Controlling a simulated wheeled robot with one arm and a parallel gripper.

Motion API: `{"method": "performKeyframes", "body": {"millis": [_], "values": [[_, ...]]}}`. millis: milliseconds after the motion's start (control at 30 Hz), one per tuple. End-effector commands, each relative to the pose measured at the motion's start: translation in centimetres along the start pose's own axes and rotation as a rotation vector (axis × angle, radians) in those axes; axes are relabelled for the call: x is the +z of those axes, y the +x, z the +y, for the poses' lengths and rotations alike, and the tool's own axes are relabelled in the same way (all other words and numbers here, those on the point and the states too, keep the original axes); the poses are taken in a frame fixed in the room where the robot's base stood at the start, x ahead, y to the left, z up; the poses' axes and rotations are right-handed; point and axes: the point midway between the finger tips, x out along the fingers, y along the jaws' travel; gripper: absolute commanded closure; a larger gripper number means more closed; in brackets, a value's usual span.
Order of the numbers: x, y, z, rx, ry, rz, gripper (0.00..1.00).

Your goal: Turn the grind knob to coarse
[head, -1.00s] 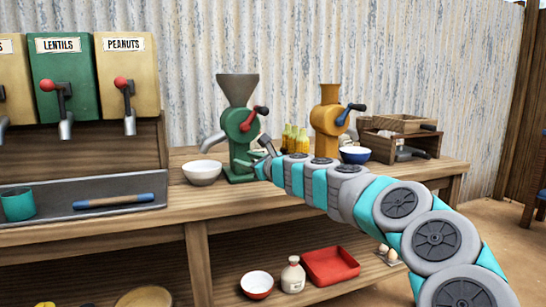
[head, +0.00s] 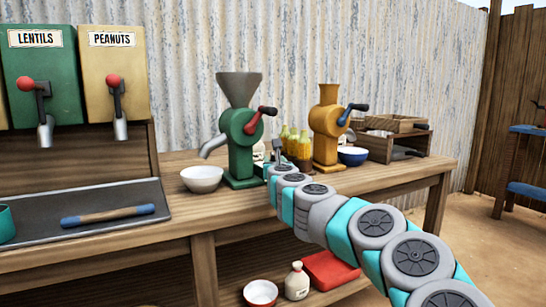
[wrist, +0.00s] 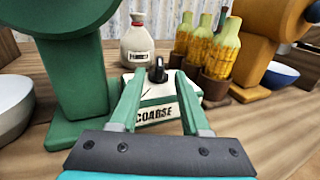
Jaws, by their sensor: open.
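A small box (wrist: 170,100) with a white top and the word COARSE on its front stands on the bench in the wrist view. A black knob (wrist: 157,72) with a pointer sits on top of it. My gripper (wrist: 158,80) is open and empty, its two green fingers reaching toward the box, with the knob showing between the fingertips. I cannot tell whether the fingers touch the box. In the head view my gripper (head: 277,152) is just right of the green mill (head: 240,150), and the knob box is hidden there.
The green mill's base (wrist: 75,110) is close on the left in the wrist view. The yellow mill (head: 327,125) and a blue bowl (head: 353,156) are to the right, a white bowl (head: 202,179) left.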

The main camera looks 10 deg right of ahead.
Motion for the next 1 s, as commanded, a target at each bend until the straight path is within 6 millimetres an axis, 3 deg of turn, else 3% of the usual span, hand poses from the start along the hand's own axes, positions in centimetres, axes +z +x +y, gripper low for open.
{"method": "performKeyframes", "body": {"millis": [500, 1000], "values": [[0.0, 4.3, -0.1, -0.003, -0.002, 0.001, 0.54], [0.0, 4.9, 0.1, 0.003, -0.002, 0.0, 0.54]]}}
